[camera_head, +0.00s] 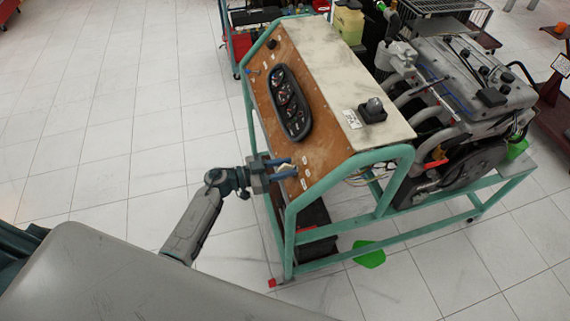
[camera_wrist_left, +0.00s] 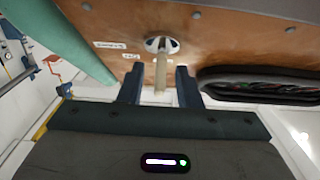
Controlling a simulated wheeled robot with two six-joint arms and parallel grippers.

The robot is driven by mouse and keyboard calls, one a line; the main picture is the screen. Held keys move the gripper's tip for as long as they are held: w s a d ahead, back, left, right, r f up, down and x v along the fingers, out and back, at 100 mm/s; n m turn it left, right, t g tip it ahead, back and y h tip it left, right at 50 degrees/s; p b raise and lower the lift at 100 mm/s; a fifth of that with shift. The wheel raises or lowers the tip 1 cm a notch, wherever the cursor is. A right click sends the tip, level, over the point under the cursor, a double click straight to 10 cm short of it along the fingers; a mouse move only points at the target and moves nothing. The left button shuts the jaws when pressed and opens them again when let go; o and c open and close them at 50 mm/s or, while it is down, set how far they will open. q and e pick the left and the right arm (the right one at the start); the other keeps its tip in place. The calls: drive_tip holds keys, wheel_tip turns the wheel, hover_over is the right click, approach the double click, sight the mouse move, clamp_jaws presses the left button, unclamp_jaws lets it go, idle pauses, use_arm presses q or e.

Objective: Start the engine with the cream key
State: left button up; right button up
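The cream key (camera_wrist_left: 160,74) sits in a round metal ignition lock (camera_wrist_left: 161,45) on the brown panel (camera_head: 290,118) of the engine trainer. My left gripper (camera_head: 284,168) is at the lower part of this panel. In the left wrist view my left gripper (camera_wrist_left: 159,78) has its two dark blue fingers on either side of the key. A gap shows between the key and each finger, so the gripper is open and not touching it. In the head view the key is small and mostly hidden by the fingers. My right gripper is not in view.
A black gauge cluster (camera_head: 290,103) is on the panel above the gripper. Green frame tubes (camera_head: 292,225) edge the panel close by. The engine (camera_head: 465,80) stands behind to the right. A green piece (camera_head: 369,253) is low by the frame. The tiled floor (camera_head: 110,130) at left is clear.

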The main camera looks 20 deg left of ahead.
use_arm(q)
drive_tip(key=shift+w+d, duration=0.1)
drive_tip(key=shift+d, duration=0.05)
drive_tip(key=shift+c, duration=0.2)
clamp_jaws()
